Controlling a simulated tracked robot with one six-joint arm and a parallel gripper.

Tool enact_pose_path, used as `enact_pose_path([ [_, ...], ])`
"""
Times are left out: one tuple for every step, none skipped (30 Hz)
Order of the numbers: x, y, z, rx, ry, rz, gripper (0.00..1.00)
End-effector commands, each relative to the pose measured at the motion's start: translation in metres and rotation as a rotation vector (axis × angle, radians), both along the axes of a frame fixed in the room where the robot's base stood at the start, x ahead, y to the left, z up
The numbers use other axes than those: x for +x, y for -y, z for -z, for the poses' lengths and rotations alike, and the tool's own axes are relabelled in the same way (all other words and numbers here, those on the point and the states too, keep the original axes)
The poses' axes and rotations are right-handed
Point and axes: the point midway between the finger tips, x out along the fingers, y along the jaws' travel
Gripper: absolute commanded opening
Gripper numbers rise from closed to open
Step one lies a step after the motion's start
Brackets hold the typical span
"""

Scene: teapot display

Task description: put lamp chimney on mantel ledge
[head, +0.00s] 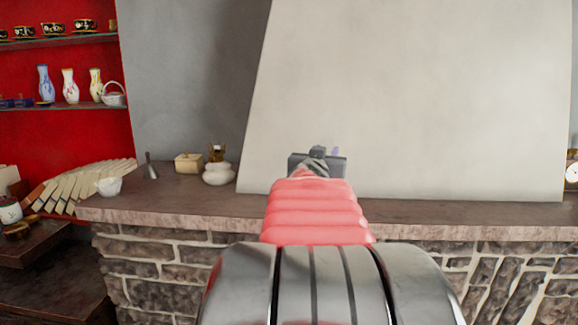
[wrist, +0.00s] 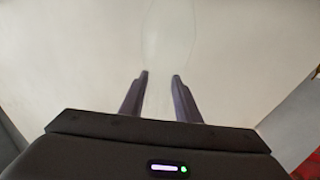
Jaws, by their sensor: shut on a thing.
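The lamp chimney (wrist: 168,35) is clear glass and shows in the wrist view only as a faint outline between and beyond the fingers. My gripper (wrist: 160,75) is shut on it, with the two dark fingers on either side. In the head view my gripper (head: 318,158) is seen from behind, in front of the pale chimney breast, and my arm hides most of it. I cannot make out the glass there. The mantel ledge (head: 420,212) is a brown stone slab running across the picture, below my gripper in the picture.
On the ledge's left part stand a white bowl (head: 109,187), a small dark cone-shaped thing (head: 151,168), a cream box (head: 188,163) and a white rounded pot (head: 218,175). A clock (head: 572,172) is at the far right. The ledge right of my arm looks clear.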

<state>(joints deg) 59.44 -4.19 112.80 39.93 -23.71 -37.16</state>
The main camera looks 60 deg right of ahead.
Motion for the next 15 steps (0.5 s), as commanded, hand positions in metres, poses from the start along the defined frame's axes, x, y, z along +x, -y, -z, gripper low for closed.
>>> enact_pose_path([
  [0.000, 0.000, -0.001, -0.001, 0.000, 0.000, 0.00],
  [0.000, 0.000, 0.000, -0.001, 0.000, 0.000, 0.00],
  [0.000, 0.000, 0.000, 0.000, 0.000, 0.000, 0.00],
  [0.000, 0.000, 0.001, 0.000, -0.001, -0.001, 0.00],
  [0.000, 0.000, 0.003, 0.001, -0.001, -0.001, 0.00],
  [0.001, 0.000, 0.007, 0.002, -0.001, -0.001, 0.00],
  [0.001, 0.000, 0.010, 0.002, -0.001, -0.002, 0.00],
  [0.001, 0.000, 0.014, 0.001, -0.002, -0.003, 0.00],
  [0.001, 0.000, 0.020, 0.003, -0.002, -0.001, 0.00],
  [0.001, 0.000, 0.024, 0.002, -0.004, -0.001, 0.00],
  [0.001, 0.000, 0.027, 0.003, -0.002, -0.002, 0.00],
  [0.001, 0.000, 0.031, 0.001, -0.002, -0.001, 0.00],
  [0.001, 0.000, 0.034, 0.000, -0.002, -0.002, 0.00],
  [0.001, -0.001, 0.036, 0.001, 0.000, -0.002, 0.00],
  [0.001, -0.001, 0.037, 0.000, 0.000, -0.003, 0.00],
])
